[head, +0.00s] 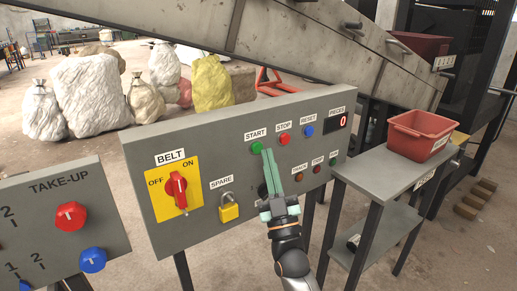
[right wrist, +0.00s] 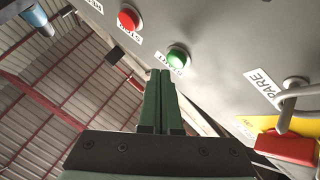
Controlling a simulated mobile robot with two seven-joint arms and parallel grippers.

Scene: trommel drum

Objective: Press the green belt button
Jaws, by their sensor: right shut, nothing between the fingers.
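The green button (head: 257,147) sits under the START label on the grey control panel (head: 200,157). In the right wrist view the green button (right wrist: 178,55) is just beyond and slightly right of my fingertips. My right gripper (head: 269,153) is shut and empty, its green fingers together and pointing up at the panel close to the button. It also shows in the right wrist view (right wrist: 161,72). I cannot tell whether the tips touch the panel. My left gripper is not in view.
The red STOP button (head: 285,139) and blue RESET button (head: 309,131) are right of START. The red BELT switch (head: 176,188) and a yellow padlock (head: 229,208) are left. A red bin (head: 419,135) stands on a grey shelf at right. A TAKE-UP panel (head: 60,222) is at far left.

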